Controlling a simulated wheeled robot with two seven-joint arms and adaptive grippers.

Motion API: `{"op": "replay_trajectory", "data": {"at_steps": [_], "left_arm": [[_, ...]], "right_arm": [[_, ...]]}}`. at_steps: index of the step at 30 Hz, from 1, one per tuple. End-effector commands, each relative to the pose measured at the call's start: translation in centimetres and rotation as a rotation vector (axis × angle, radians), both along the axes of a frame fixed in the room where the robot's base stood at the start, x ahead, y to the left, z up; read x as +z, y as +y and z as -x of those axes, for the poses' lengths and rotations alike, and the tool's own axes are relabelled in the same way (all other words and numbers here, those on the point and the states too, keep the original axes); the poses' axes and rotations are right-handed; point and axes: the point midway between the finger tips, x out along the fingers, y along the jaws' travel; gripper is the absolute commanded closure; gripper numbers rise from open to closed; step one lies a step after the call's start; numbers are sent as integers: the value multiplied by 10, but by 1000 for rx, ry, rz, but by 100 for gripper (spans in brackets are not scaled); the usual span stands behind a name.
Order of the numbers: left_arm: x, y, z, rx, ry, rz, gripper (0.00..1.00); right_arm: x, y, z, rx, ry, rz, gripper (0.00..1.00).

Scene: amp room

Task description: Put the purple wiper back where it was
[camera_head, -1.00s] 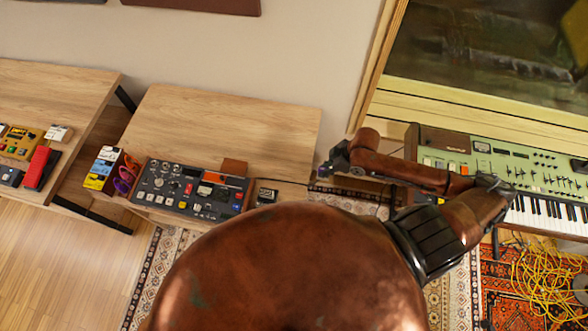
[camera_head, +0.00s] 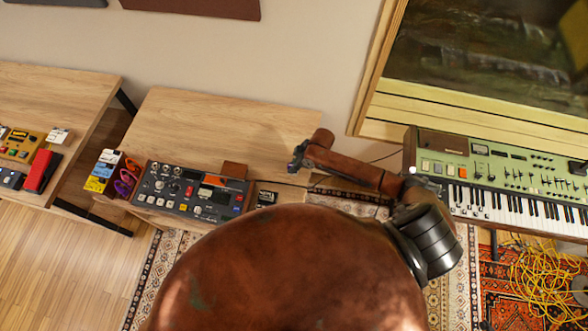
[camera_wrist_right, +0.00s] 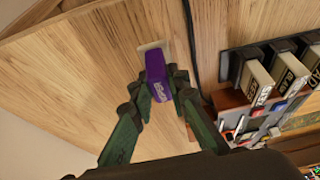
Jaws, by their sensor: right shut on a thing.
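The purple wiper (camera_wrist_right: 156,78) is upright in the right wrist view, with a pale flat end (camera_wrist_right: 150,47) towards the wooden tabletop (camera_wrist_right: 80,60). My right gripper (camera_wrist_right: 158,92) has its green fingers on both sides of it and is shut on it. In the head view my right gripper (camera_head: 298,158) is over the right end of the middle wooden table (camera_head: 225,125), with a small purple spot of the wiper at its tip. I cannot tell whether the wiper touches the table. My left gripper is not in view.
A control box with knobs (camera_head: 190,190), a brown block (camera_head: 234,170) and a small black device (camera_head: 266,198) are left of the gripper. A black cable (camera_wrist_right: 190,30) runs close by the wiper. A green keyboard (camera_head: 490,170) stands right. The table's back is clear.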

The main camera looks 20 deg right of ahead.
Motion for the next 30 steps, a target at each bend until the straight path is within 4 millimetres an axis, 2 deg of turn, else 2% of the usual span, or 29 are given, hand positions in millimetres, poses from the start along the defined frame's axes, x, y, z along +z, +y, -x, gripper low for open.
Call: {"op": "replay_trajectory", "data": {"at_steps": [1, 5, 16, 17, 18, 24, 30], "left_arm": [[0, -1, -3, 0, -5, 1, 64], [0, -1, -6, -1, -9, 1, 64], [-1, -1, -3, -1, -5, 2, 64], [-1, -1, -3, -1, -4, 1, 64], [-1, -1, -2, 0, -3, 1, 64], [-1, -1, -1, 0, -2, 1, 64], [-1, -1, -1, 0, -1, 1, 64]], "right_arm": [[-10, -1, 2, -3, 6, 1, 100], [-24, -1, 2, -1, 3, 1, 100], [-28, -1, 2, -2, 2, 1, 100], [-29, -2, 2, -2, 2, 1, 84], [-28, -1, 2, -2, 2, 1, 81], [-28, -2, 2, -2, 2, 1, 68], [-28, -2, 2, -2, 2, 2, 67]]}}
